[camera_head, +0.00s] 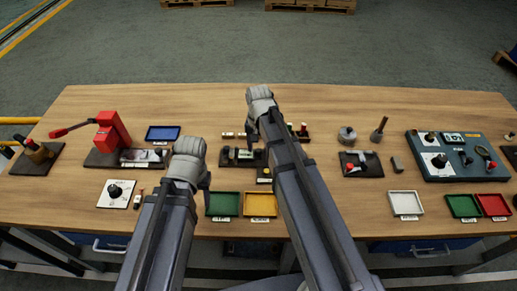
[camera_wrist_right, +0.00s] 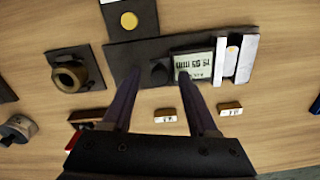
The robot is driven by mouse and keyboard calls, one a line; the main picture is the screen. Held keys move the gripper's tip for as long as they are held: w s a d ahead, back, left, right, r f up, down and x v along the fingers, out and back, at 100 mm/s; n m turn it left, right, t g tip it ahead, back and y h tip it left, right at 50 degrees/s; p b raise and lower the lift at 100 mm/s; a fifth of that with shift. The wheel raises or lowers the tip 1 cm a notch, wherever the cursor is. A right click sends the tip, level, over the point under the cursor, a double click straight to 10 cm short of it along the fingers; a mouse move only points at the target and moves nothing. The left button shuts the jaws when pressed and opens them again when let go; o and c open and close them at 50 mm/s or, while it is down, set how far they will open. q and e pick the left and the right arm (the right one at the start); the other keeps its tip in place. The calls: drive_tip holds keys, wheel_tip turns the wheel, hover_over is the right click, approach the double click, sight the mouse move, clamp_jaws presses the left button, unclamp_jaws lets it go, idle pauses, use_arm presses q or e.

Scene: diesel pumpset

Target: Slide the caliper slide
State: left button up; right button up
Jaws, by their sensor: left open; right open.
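The caliper, on a dark base plate, lies on the table at the middle of the head view; its display (camera_head: 246,154) shows beside my right arm. In the right wrist view I see its grey display (camera_wrist_right: 199,66) with dark digits, a small black block (camera_wrist_right: 160,71) beside it, and white pieces at the right. My right gripper (camera_wrist_right: 159,74) is open, with its fingertips on either side of the black block; I cannot tell whether they touch it. It hides part of the caliper in the head view. My left gripper (camera_head: 204,178) is open and empty, left of the caliper.
Green (camera_head: 222,215) and yellow (camera_head: 260,215) trays lie in front of the caliper. A red press (camera_head: 112,132) stands left and a blue panel (camera_head: 425,172) right. In the right wrist view, a dark holder with a ring (camera_wrist_right: 70,75) sits left of the caliper.

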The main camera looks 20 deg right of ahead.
drive_tip(key=shift+c, duration=0.2)
clamp_jaws()
idle(1.1)
